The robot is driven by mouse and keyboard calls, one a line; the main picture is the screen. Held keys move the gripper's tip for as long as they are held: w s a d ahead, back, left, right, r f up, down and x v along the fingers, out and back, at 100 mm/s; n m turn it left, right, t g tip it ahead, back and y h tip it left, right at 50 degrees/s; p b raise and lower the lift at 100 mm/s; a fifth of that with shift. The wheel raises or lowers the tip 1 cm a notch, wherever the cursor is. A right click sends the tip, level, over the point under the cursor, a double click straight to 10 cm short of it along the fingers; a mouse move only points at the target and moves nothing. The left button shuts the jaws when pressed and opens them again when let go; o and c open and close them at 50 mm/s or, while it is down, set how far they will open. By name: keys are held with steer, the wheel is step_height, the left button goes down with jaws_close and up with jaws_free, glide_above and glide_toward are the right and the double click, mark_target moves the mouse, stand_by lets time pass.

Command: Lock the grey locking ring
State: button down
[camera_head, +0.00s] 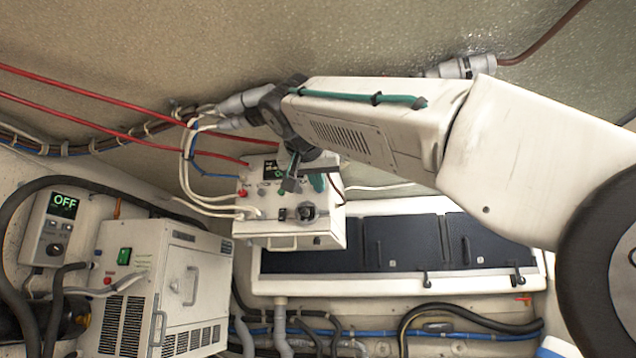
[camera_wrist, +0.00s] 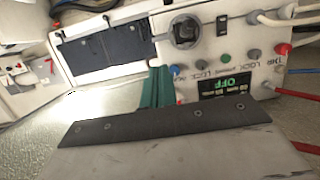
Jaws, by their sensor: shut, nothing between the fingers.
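A white control box (camera_head: 285,225) hangs below the slanted ceiling. Its face carries a dark round fitting (camera_head: 306,212), which also shows in the wrist view (camera_wrist: 185,31). A grey round button (camera_wrist: 253,54) is beside lettering that includes "LOCK", upside down in the wrist view. My gripper (camera_head: 316,182) is in front of the box's upper part. In the wrist view its teal fingers (camera_wrist: 156,88) are together and empty, below and left of the fitting. I cannot tell whether they touch the box.
Red, white and blue cables run into the box's left side. Dark panels (camera_head: 400,242) in a white frame are behind it. A white louvred unit (camera_head: 150,285) and a small "OFF" display box (camera_head: 50,229) stand left. A grey connector (camera_head: 465,67) is on the ceiling.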

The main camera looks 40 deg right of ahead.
mark_target(328, 208)
steer(key=x, duration=0.7)
steer(key=shift+w+d, duration=0.2)
